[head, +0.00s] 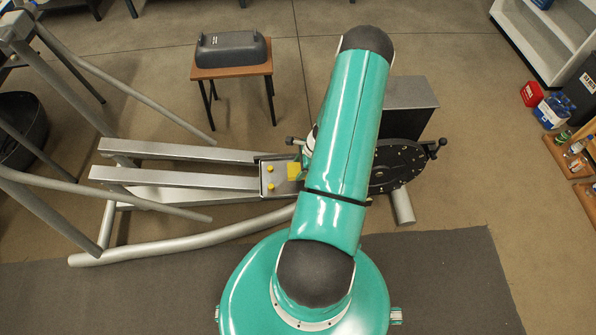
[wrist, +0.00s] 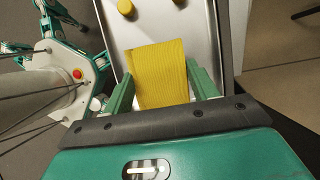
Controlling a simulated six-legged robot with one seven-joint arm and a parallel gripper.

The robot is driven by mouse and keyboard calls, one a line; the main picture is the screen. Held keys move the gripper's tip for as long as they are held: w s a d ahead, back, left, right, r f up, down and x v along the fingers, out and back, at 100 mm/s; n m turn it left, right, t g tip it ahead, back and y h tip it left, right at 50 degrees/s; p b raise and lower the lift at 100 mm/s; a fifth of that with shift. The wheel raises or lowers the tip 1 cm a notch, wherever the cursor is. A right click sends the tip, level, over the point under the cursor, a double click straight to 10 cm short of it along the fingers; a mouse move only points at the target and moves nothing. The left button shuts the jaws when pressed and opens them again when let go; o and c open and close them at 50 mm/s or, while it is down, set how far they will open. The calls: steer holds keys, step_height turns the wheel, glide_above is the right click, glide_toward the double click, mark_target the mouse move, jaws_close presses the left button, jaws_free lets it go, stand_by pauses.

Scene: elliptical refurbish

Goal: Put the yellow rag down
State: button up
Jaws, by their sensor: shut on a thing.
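The yellow rag (wrist: 158,68) is a flat, ribbed cloth between the two green fingers of my gripper (wrist: 161,88) in the wrist view. The gripper is shut on it. The rag lies over or just above a pale metal plate (wrist: 143,27); I cannot tell if it touches. In the head view the rag (head: 294,171) shows as a small yellow patch beside my arm, at the right part of the plate (head: 279,186). My arm hides most of the gripper there.
Yellow knobs (head: 270,168) stand on the plate's left part. The elliptical's rails (head: 180,178) run left, and its dark crank disc (head: 395,165) is at right. A small table (head: 232,72) holds a dark cover (head: 231,47).

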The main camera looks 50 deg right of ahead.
mark_target(298, 172)
steer(key=shift+w+f, duration=0.15)
steer(key=shift+f, duration=0.15)
steer(key=shift+w+f, duration=0.2)
steer(key=shift+f, duration=1.5)
steer(key=o, duration=0.9)
steer(key=shift+f, duration=0.1)
steer(key=shift+o, duration=0.2)
